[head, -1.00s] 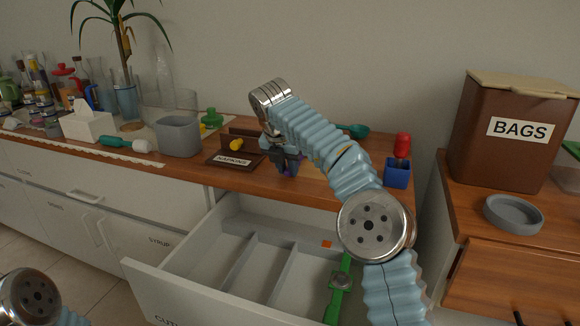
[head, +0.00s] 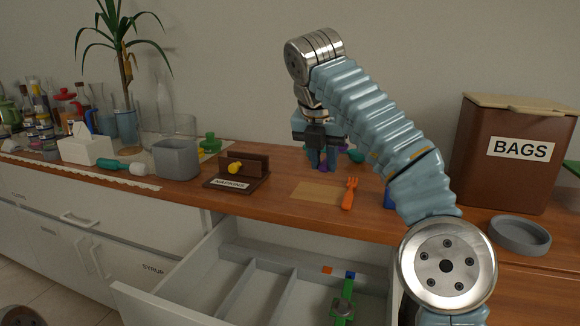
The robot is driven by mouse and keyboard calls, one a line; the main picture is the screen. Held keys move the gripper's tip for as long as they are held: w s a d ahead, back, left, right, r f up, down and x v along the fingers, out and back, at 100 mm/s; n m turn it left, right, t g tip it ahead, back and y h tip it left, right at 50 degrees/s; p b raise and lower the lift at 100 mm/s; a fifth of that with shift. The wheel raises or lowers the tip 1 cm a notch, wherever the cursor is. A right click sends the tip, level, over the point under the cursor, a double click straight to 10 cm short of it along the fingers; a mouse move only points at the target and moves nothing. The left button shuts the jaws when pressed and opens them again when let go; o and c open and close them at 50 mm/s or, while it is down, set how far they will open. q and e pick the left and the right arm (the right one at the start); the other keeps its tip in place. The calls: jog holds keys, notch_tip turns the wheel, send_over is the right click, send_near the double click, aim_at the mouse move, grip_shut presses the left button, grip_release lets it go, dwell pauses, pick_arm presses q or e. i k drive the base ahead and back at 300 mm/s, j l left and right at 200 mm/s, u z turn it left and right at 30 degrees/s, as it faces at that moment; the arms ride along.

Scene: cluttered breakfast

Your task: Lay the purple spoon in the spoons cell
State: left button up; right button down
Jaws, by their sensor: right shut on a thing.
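My right gripper (head: 321,160) is above the back of the wooden counter, pointing down. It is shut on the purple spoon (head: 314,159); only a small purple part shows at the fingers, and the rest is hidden. The pale grey drawer (head: 238,246) below the counter is pulled open, with dividers making several long cells. No readable cell label shows, so I cannot tell which is the spoons cell. A green utensil (head: 344,295) lies in the right part of the drawer. My left gripper is out of view.
An orange fork (head: 350,193) lies on the counter by a tan mat (head: 316,192). A napkin holder (head: 240,170), grey bin (head: 176,159) and teal utensil (head: 356,156) are nearby. A brown BAGS box (head: 512,150) and grey dish (head: 520,235) stand at right. My forearm hides most of a blue cup (head: 390,200).

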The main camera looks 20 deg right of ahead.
aim_at(220, 285)
jog(key=k, duration=1.5)
